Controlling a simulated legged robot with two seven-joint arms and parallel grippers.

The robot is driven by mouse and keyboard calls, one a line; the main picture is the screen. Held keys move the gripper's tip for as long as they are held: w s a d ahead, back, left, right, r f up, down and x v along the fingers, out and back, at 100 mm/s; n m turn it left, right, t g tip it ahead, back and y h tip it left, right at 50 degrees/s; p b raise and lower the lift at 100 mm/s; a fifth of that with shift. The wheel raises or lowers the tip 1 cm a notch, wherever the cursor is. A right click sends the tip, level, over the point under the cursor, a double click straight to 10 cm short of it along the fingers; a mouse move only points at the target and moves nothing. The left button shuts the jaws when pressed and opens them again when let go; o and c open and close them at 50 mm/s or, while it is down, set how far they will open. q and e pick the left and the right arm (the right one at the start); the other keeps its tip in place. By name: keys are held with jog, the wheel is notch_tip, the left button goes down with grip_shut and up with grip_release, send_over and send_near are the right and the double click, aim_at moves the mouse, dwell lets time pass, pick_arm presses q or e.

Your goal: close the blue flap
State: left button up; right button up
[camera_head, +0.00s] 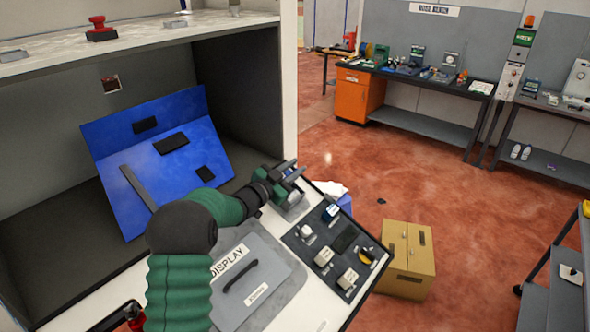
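The blue flap (185,160) is in the dark recess of the dispenser at left. It shows as two blue faces meeting along a crease, tilted, with several black pieces on them and a dark grey strip across the lower face. My green and black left arm crosses in front of the recess opening. My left gripper (291,172) is to the right of the flap, apart from it, at the back edge of the sloped control panel (340,240). Its fingers are small and overlap, so I cannot tell their opening. My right gripper is not in view.
A grey DISPLAY lid (265,290) with a black handle lies below the arm. A red button (101,30) is on the top shelf. A cardboard box (406,262) stands on the red floor at right. Workbenches with an orange cabinet (361,96) are at the back.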

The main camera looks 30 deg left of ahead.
pick_arm(q)
jog(key=shift+o, duration=0.9)
jog(key=shift+w+a, duration=0.15)
jog(key=s+a+b, duration=0.1)
jog(key=s, duration=1.1)
jog(key=shift+f, duration=0.15)
jog(key=shift+w+a, duration=0.1)
